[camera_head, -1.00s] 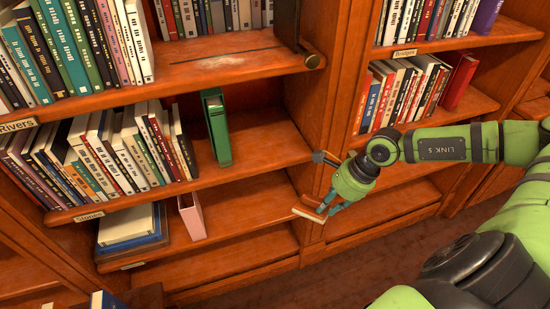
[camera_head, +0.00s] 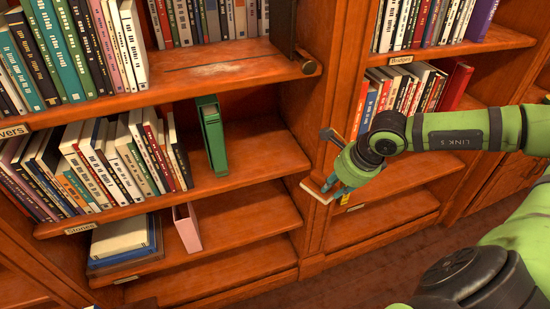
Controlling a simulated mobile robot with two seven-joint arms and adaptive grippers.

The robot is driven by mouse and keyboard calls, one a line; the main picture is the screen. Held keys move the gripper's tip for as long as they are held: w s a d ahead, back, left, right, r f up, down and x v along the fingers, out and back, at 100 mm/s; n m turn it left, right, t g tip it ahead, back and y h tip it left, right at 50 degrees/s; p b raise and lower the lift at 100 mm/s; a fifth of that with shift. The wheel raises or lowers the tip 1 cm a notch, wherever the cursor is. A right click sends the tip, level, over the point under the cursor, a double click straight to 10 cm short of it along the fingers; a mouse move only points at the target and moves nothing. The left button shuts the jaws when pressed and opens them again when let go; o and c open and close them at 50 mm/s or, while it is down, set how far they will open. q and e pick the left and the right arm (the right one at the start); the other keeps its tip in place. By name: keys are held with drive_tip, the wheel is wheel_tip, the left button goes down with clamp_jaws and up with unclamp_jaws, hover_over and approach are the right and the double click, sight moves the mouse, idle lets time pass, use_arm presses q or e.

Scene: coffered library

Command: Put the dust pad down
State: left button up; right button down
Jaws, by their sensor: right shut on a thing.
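The dust pad (camera_head: 316,191) is a small flat block with a pale underside and a brown upper part. My right gripper (camera_head: 333,184) is shut on it and holds it in front of the upright post between the two bookcases. The pad is partly hidden by the fingers. I cannot tell whether it touches the post or a shelf edge. A pale dusty patch (camera_head: 222,70) shows on the bare upper shelf (camera_head: 200,85) at left. My left gripper is out of view.
A green binder (camera_head: 212,135) stands on the middle shelf beside a row of leaning books (camera_head: 110,160). A pink folder (camera_head: 187,228) stands on the lower shelf, with bare board to its right. A dark bookend (camera_head: 284,30) stands at the upper shelf's right end.

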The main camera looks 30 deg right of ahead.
sight(321, 176)
drive_tip(key=w, duration=0.2)
drive_tip(key=w+a+p, duration=0.1)
drive_tip(key=w, duration=0.1)
drive_tip(key=shift+r, duration=0.15)
drive_tip(key=w+p, duration=0.1)
drive_tip(key=w, duration=0.3)
drive_tip(key=w+a+p, duration=0.1)
drive_tip(key=w, duration=0.4)
drive_tip(key=w+a+p, duration=0.1)
drive_tip(key=w, duration=0.3)
drive_tip(key=shift+w+a+p, duration=0.1)
drive_tip(key=shift+w+p, duration=0.2)
drive_tip(key=shift+p, duration=0.1)
drive_tip(key=shift+f, duration=0.95)
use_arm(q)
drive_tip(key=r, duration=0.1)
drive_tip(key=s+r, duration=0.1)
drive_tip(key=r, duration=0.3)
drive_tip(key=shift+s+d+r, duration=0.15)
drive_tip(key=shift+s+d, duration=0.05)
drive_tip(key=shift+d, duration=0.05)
use_arm(e)
drive_tip(key=shift+s, duration=0.1)
